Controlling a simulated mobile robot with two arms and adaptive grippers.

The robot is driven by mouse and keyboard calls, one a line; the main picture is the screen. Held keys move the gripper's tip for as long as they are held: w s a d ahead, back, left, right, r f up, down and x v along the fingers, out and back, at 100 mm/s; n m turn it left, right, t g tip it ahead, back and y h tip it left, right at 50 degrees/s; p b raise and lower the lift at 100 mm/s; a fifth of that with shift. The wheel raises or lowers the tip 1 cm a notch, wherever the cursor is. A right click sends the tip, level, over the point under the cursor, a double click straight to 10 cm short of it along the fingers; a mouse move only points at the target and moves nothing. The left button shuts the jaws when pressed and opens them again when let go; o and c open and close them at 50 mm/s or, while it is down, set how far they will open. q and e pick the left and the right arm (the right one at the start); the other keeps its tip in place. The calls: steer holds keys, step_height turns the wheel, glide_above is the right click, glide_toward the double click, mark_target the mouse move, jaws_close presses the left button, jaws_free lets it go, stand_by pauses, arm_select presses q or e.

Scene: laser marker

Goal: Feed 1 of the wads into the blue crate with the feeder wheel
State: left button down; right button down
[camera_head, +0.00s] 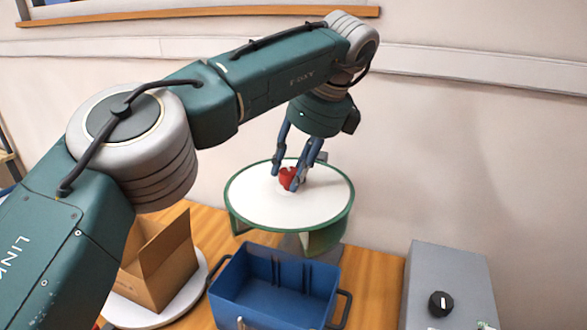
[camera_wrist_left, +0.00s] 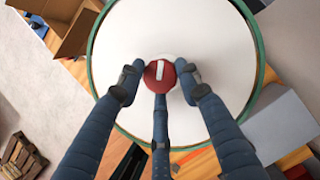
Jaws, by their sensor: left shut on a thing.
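The feeder wheel (camera_head: 325,205) is a round white disc with a green rim, and it also fills much of the left wrist view (camera_wrist_left: 215,45). A red knob with a white mark (camera_wrist_left: 159,76) stands near its middle; it also shows in the head view (camera_head: 287,178). My left gripper (camera_head: 291,172) points down, its blue fingers shut around the red knob. The blue crate (camera_head: 262,309) stands in front of the wheel, and I see no wad in its visible part. I cannot make out any wads elsewhere. My right gripper is not in view.
An open cardboard box (camera_head: 157,275) sits on a white round plate (camera_head: 135,314) left of the crate. A grey control box (camera_head: 430,275) with a black dial (camera_head: 440,304) is at the right. A plain wall is close behind the wheel.

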arm_select(q)
steer(key=shift+w+a+r, duration=0.15)
steer(key=shift+w+r, duration=0.1)
steer(key=shift+r, duration=0.15)
steer(key=c, duration=1.3)
jaws_free()
steer(key=shift+o, duration=0.2)
steer(key=shift+f, duration=0.2)
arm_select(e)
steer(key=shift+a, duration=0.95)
arm_select(q)
steer(key=shift+r, duration=0.2)
steer(key=s+d, duration=0.2)
steer(key=d, duration=0.1)
steer(key=s+d, duration=0.2)
steer(key=d, duration=0.1)
steer(key=s+d, duration=0.3)
steer(key=d, duration=0.1)
steer(key=shift+d+r, duration=0.1)
steer(key=shift+r, duration=0.25)
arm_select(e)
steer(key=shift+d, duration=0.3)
